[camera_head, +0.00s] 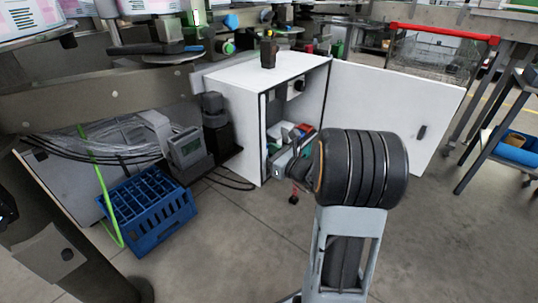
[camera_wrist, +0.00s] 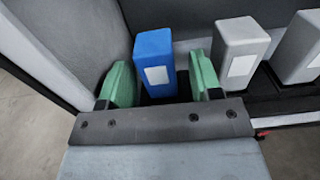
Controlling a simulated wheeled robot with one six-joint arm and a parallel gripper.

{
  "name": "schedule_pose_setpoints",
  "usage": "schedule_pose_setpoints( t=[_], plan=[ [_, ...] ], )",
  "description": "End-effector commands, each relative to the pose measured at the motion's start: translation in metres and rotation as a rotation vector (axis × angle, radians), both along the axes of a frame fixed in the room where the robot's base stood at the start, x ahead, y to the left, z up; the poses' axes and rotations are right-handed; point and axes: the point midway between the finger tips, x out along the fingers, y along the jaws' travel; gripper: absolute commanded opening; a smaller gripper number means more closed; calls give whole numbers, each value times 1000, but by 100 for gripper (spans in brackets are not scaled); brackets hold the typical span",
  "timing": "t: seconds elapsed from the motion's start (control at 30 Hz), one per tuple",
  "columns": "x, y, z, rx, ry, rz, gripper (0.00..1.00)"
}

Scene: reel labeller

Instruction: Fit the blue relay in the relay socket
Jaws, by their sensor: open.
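The blue relay (camera_wrist: 154,58) stands upright between the two green fingers of my gripper (camera_wrist: 162,82) in the wrist view. It has a white label on its face. The fingers are open, with a visible gap on each side of the relay. Dark material shows around the relay's foot, but its lower end is partly hidden by my gripper's body. I cannot tell how deep it sits in the relay socket. In the head view my gripper reaches into the open white cabinet (camera_head: 236,118), and my arm covers much of that spot.
Grey relays (camera_wrist: 240,52) with white labels stand to the right on a dark rail. A grey cabinet wall (camera_wrist: 88,40) is close on the left. The cabinet door (camera_head: 390,105) hangs open to the right. A blue crate (camera_head: 150,210) stands on the floor at left.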

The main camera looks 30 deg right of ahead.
Motion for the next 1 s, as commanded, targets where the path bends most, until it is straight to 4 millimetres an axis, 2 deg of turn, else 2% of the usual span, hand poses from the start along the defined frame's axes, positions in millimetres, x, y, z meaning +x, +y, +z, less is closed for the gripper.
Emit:
schedule_pose_setpoints(
  t=[0.17, 0.7, 1.0],
  plan=[
    [-11, -4, 0, 1, 3, 1, 63],
    [-103, -48, 1, 3, 1, -5, 63],
    [-124, -58, 0, 2, 1, -4, 63]
  ],
)
